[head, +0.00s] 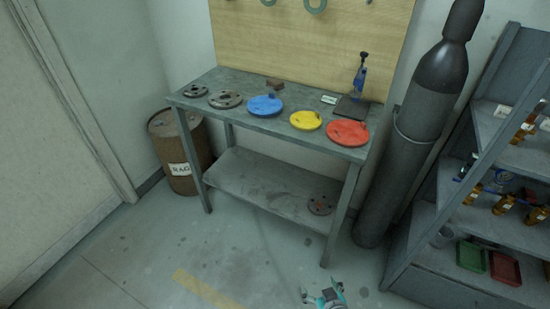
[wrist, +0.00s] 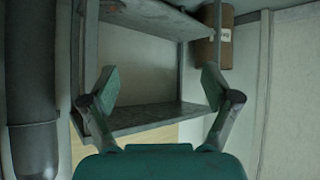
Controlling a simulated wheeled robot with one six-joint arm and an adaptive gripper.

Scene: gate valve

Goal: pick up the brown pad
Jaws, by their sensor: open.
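The brown pad (head: 274,84) looks like a small brown block at the back of the grey workbench top (head: 232,84), behind the blue disc. My gripper (head: 323,293) is at the bottom of the head view, low in front of the bench and well apart from the pad. In the wrist view my gripper (wrist: 160,86) is open, with nothing between its fingers. That view looks upside down toward the bench, and I cannot make out the pad in it.
Blue (head: 264,106), yellow (head: 306,120) and red (head: 347,132) discs line the bench front. Dark flanges (head: 225,100) lie left; a blue-handled press (head: 357,88) stands right. A gas cylinder (head: 425,120) and shelving (head: 480,215) flank the right, a rusty drum (head: 180,150) the left.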

